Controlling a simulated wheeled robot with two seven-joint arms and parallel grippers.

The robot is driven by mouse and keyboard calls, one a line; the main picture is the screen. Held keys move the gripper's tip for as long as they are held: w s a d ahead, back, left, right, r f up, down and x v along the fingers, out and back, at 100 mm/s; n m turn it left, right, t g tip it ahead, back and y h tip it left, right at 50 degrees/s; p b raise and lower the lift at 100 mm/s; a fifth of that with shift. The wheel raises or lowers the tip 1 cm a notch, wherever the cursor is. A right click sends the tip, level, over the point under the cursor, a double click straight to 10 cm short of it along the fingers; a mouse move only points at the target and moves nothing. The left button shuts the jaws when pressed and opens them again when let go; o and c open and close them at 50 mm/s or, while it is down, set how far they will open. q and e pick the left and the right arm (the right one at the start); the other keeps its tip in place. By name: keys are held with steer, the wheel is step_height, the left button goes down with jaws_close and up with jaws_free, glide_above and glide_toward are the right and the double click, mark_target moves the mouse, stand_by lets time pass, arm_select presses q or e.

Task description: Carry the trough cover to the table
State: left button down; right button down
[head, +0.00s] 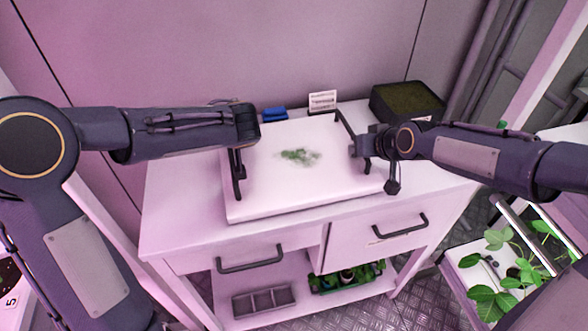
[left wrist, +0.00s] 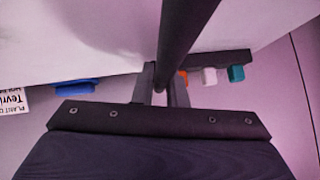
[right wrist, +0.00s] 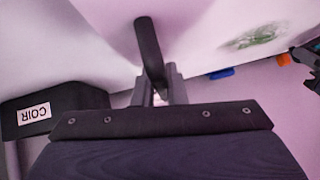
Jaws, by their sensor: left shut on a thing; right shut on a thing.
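The trough cover (head: 290,185) is a white flat panel with a green smudge in its middle and a dark bar handle on each side. It lies level over the top of the white table (head: 165,200); whether it touches the top I cannot tell. My left gripper (head: 239,160) is shut on its left handle, which also shows in the left wrist view (left wrist: 188,35). My right gripper (head: 366,158) is shut on its right handle, which also shows in the right wrist view (right wrist: 150,45). The cover hides much of the tabletop.
Behind the cover on the table are a blue item (head: 274,114), a label card (head: 322,101) and a dark coir tub (head: 407,103). A wall (head: 230,50) stands behind. The lower shelf holds a grey tray (head: 263,301) and a green crate (head: 347,287). Plants (head: 495,275) stand right.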

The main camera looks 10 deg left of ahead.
arm_select(q)
steer(key=shift+a+f+b, duration=0.2)
steer(key=shift+f+b, duration=0.15)
steer(key=shift+f, duration=0.25)
arm_select(e)
steer(key=shift+d+f, duration=0.1)
steer(key=shift+f, duration=0.5)
arm_select(q)
steer(key=c, duration=1.5)
jaws_free()
steer(key=shift+d+r, duration=0.15)
arm_select(e)
steer(key=c, duration=1.5)
jaws_free()
steer(key=shift+r, duration=0.15)
arm_select(q)
steer(key=shift+o, duration=0.2)
arm_select(e)
steer(key=shift+s+r, duration=0.1)
steer(key=shift+s, duration=0.05)
arm_select(q)
steer(key=v, duration=1.2)
arm_select(e)
steer(key=v, duration=1.1)
steer(key=shift+s+d+r, duration=0.1)
steer(key=shift+s+r, duration=0.1)
steer(key=shift+r, duration=0.05)
